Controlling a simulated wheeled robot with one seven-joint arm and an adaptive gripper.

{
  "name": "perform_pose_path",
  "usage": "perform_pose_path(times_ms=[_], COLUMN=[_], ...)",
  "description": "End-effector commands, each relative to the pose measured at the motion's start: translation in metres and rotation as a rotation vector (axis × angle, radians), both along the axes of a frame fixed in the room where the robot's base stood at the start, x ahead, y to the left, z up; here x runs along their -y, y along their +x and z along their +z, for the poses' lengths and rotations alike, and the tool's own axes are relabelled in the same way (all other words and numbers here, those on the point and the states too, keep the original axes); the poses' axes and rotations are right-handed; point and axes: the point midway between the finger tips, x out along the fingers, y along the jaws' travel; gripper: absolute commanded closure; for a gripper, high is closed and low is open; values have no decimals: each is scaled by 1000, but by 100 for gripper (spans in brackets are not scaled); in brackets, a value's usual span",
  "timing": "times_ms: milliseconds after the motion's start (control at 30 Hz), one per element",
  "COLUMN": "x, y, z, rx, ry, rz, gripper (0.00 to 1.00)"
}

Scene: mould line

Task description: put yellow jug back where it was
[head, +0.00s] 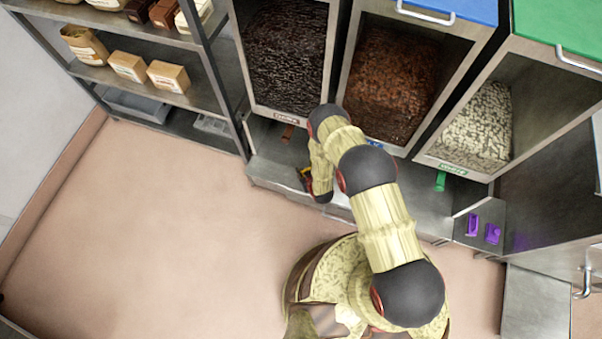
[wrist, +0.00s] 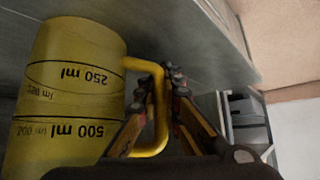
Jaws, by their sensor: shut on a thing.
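The yellow jug (wrist: 65,100) fills the left of the wrist view, with dark bands and 250 ml and 500 ml marks that read upside down there. My gripper (wrist: 172,80) is shut on the jug's handle, which passes between the fingers. In the head view my gripper (head: 304,180) is low at the front of the steel ledge, below the dark chocolate bin. Only a small yellow patch shows there, and my arm hides most of the jug. I cannot tell whether the jug touches the ledge.
Bins of dark (head: 287,60), brown (head: 388,85) and white pieces (head: 480,128) stand above the steel ledge (head: 268,165). A green scoop (head: 440,181) and purple items (head: 473,225) are to the right. Shelves (head: 150,92) stand at the left. The floor at left is clear.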

Motion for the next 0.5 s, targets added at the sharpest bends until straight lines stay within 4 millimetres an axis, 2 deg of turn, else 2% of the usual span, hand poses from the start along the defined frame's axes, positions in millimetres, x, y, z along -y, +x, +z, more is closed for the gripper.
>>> perform_pose_path(times_ms=[167,200,500], x=[0,0,0], y=[-1,-1,-1], z=[-3,-3,-3], rx=[-1,-1,-1], ry=[0,0,0], rz=[0,0,0], gripper=[100,92,75])
